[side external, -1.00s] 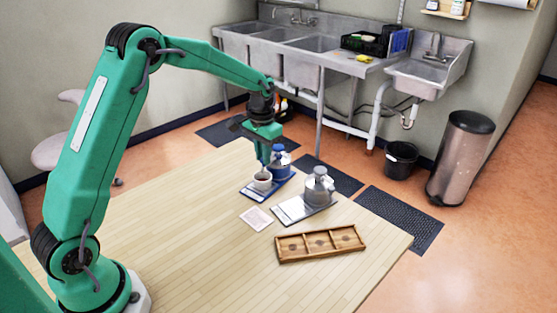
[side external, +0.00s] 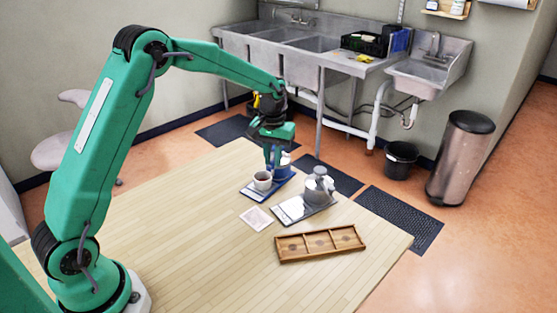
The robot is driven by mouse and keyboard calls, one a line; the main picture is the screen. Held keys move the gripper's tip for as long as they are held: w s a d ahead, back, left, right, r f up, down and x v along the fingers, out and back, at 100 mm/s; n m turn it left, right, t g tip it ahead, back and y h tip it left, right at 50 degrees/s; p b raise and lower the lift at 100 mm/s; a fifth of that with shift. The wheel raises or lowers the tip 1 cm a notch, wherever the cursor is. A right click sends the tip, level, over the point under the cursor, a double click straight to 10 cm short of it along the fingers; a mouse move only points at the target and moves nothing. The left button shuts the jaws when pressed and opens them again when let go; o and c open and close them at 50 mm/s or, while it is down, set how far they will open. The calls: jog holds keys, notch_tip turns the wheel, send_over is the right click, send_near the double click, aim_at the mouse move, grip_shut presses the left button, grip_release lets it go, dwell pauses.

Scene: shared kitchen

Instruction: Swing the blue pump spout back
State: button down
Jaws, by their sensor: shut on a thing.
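A blue pump bottle (side external: 284,171) stands at the back of a small blue-edged tray (side external: 250,194) on the table. A white cup (side external: 263,183) with dark contents stands on the same tray, in front and to the left of the bottle. My gripper (side external: 273,165) points down over the left side of the bottle's top, with its fingers shut on the blue pump spout. The fingers and hand hide most of the spout and part of the pump head, so its exact direction cannot be told.
A grey pump bottle (side external: 319,187) stands on a second tray (side external: 288,211) close on the right. A pale card (side external: 257,218) lies in front. A wooden three-compartment box (side external: 320,244) is nearer the front. The table's left part (side external: 170,220) is clear.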

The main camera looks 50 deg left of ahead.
jog(key=w+d+n, duration=0.3)
jog(key=w+n, duration=0.2)
jog(key=n, duration=0.5)
jog(key=shift+w+r, duration=0.1)
jog(key=shift+w, duration=0.05)
dwell(0.4)
jog(key=c, duration=1.3)
grip_release()
jog(key=shift+c, duration=0.2)
notch_tip(320, 180, up, 8)
